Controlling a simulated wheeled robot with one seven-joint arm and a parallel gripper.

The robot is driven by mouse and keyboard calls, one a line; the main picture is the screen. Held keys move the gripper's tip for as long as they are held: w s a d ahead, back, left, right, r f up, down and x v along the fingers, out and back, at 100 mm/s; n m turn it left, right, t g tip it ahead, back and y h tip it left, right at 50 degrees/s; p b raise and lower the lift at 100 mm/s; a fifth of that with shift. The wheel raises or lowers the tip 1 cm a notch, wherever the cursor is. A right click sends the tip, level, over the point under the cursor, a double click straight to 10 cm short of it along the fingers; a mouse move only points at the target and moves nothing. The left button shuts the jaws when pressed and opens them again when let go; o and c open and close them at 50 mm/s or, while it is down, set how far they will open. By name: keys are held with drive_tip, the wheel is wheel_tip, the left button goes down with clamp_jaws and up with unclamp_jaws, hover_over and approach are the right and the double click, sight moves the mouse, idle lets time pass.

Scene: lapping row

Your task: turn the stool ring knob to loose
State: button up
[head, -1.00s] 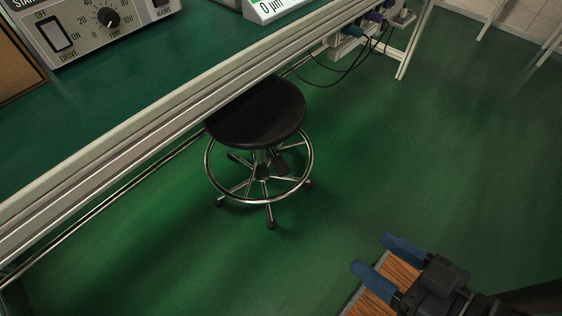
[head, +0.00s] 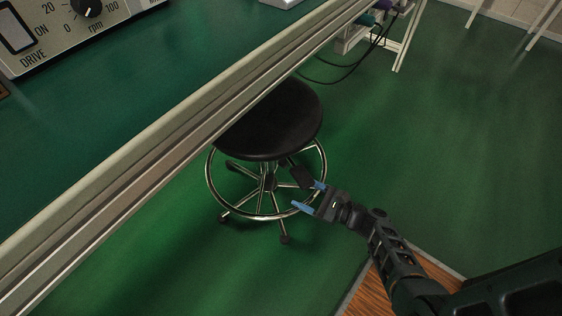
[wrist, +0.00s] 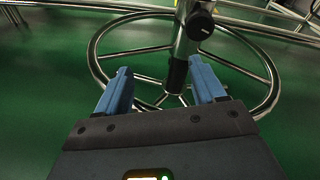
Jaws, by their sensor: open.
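The stool (head: 268,122) has a round black seat and a chrome foot ring (head: 211,185), and stands partly behind the bench edge. In the wrist view a round black knob (wrist: 201,26) with a pale mark sits on the stool's column (wrist: 181,50), above the foot ring (wrist: 262,107). In the head view a dark part (head: 301,177) shows below the seat; I cannot tell if it is the knob. My gripper (head: 309,196) is open and empty at the ring's near right side. Its blue fingers (wrist: 160,80) are apart, below the knob in the wrist view, not touching it.
The bench (head: 150,165) with its pale rail runs diagonally at the left, over part of the stool. A drive unit (head: 65,30) sits on it. Cables (head: 350,75) hang beyond the stool. Green floor is open to the right.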

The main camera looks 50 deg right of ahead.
drive_tip(key=m+t+h, duration=0.1)
drive_tip(key=m+t, duration=0.1)
approach(288, 164)
drive_tip(key=w, duration=0.4)
drive_tip(key=w+b, duration=0.1)
drive_tip(key=w, duration=0.2)
drive_tip(key=w+b, duration=0.1)
drive_tip(key=w, duration=0.1)
drive_tip(key=shift+w+a+r, duration=0.15)
drive_tip(key=shift+w+r, duration=0.15)
drive_tip(key=c, duration=1.1)
